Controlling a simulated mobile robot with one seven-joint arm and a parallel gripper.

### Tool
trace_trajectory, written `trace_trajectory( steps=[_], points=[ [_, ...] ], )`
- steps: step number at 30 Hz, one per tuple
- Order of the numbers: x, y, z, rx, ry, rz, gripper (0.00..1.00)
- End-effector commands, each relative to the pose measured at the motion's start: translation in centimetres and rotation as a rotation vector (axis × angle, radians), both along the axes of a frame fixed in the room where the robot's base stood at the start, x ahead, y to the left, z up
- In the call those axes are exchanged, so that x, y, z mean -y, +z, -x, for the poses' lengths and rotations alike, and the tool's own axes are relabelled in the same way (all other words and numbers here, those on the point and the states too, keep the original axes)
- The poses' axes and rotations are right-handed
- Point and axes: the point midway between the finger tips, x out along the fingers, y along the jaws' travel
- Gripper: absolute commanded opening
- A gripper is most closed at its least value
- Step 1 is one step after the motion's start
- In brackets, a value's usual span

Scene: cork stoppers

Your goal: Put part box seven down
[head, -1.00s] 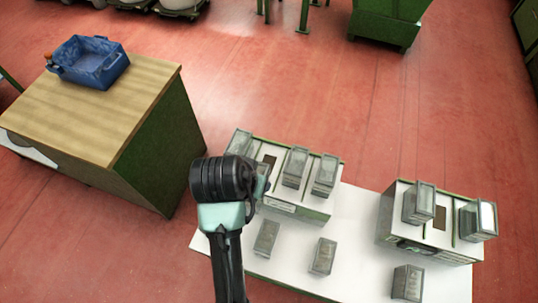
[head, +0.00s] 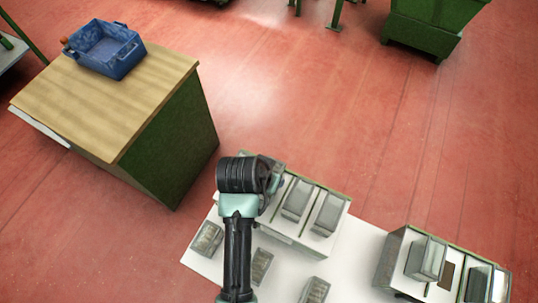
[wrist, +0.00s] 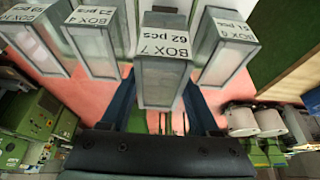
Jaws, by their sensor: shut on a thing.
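Part box seven (wrist: 163,75) is a grey, clear-sided box labelled "BOX 7, 62 pcs" in the middle of the wrist view. My gripper (wrist: 160,108) has a blue finger on each side of it and is shut on it. In the head view my black and teal wrist covers the gripper, and I cannot pick out box seven there. I cannot tell whether its base touches anything.
Similar boxes stand close by in the wrist view, one on the right (wrist: 226,45) and others on the left (wrist: 96,43). In the head view, boxes stand on a white table (head: 345,262) and its raised racks. A wooden-topped bench (head: 105,115) holds a blue crate (head: 103,50).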

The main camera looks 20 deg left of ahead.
Motion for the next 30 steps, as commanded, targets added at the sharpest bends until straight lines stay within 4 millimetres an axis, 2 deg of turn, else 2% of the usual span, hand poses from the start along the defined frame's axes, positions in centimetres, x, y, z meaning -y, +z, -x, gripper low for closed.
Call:
trace_trajectory(
  steps=[9, 20, 21, 25, 26, 30],
  points=[
    [0.0, -3.7, 0.0, 0.0, 0.0, 0.0, 0.02],
    [0.0, -4.2, 0.0, 0.001, 0.0, -0.001, 0.02],
    [0.0, -4.2, 0.0, 0.0, 0.0, 0.0, 0.66],
    [0.0, -4.1, 0.0, 0.0, 0.0, 0.0, 0.89],
    [0.0, -4.1, 0.0, 0.0, 0.0, 0.0, 0.92],
    [0.0, -4.1, 0.0, 0.0, 0.0, -0.001, 0.92]
  ],
)
